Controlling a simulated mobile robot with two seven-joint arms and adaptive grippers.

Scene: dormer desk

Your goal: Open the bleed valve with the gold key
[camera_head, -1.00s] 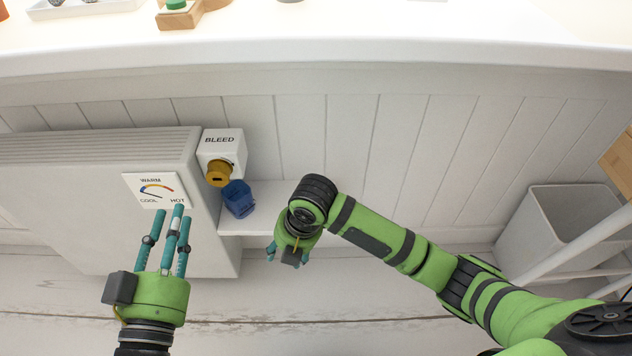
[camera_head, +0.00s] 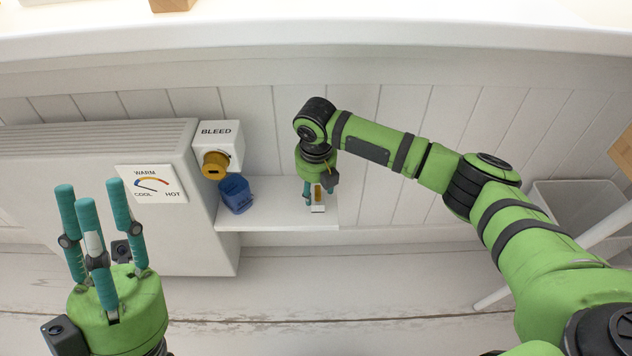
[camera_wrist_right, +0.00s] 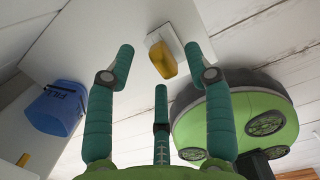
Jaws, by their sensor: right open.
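The white bleed valve box (camera_head: 218,142) labelled BLEED is on the radiator's right side, with a round gold fitting (camera_head: 215,165) that has a dark slot. The gold key (camera_head: 318,194) stands on a small white block on the shelf; it also shows in the right wrist view (camera_wrist_right: 163,61). My right gripper (camera_head: 316,200) is open and points down over the key. In the wrist view its fingers are spread around the key, with no clear contact. My left gripper (camera_head: 92,200) is open and empty in front of the radiator, fingers upward.
A blue cup (camera_head: 236,194) stands on the white shelf (camera_head: 270,216) between valve and key; it also shows in the wrist view (camera_wrist_right: 56,108). The radiator (camera_head: 60,215) carries a WARM/COOL/HOT dial plate (camera_head: 152,184). The desk edge (camera_head: 350,50) overhangs. A pale bin (camera_head: 580,205) is at right.

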